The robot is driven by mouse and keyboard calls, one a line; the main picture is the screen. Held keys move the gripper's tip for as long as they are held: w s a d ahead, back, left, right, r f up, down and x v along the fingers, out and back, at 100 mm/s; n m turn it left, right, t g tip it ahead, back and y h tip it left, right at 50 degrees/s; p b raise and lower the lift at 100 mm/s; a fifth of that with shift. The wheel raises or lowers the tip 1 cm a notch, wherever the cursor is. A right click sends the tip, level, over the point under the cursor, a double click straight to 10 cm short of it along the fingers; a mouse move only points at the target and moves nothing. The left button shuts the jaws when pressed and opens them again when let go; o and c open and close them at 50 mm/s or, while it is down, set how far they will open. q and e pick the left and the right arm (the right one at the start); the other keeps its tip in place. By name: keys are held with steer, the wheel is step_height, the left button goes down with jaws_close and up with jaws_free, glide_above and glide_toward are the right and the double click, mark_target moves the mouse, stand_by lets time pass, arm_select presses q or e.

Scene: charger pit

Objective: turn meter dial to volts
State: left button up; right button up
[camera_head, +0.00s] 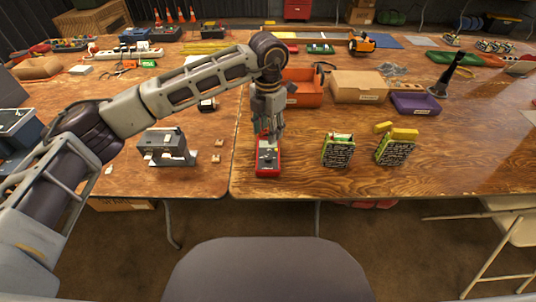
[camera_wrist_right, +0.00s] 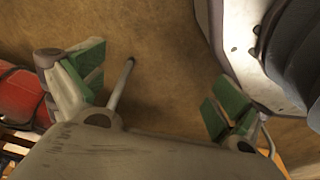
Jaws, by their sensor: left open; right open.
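The red multimeter (camera_head: 267,160) lies near the front edge of the wooden table, just right of the seam between two tables. Its dark dial (camera_head: 267,156) shows on the upper face, but the setting is too small to read. My left gripper (camera_head: 270,136) points down at the meter's far end, with its fingertips at or just above the meter. Whether they touch it I cannot tell. My right gripper (camera_wrist_right: 155,95) shows only in the right wrist view, open and empty, with green pads and brown floor beyond.
A grey device (camera_head: 165,148) stands left of the meter, with small tan pieces between. An orange bin (camera_head: 302,90), a cardboard box (camera_head: 358,87) and a purple bin (camera_head: 415,104) sit behind.

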mark_target(268, 157)
arm_select(q)
step_height(268, 157, down, 10)
steer(key=shift+f+b, duration=0.25)
steer(key=shift+b, duration=0.1)
steer(key=shift+f, duration=0.4)
arm_select(e)
steer(key=shift+w+a+r, duration=0.15)
steer(key=shift+a+r, duration=0.1)
steer(key=shift+r, duration=0.25)
steer(key=shift+w+a+r, duration=0.1)
steer(key=shift+a+r, duration=0.15)
steer(key=shift+r, duration=0.25)
steer(key=shift+s, duration=0.1)
arm_select(q)
steer(key=shift+c, duration=0.2)
steer(key=c, duration=0.9)
jaws_close()
arm_select(e)
steer(key=shift+w+r, duration=0.2)
steer(key=shift+w, duration=0.5)
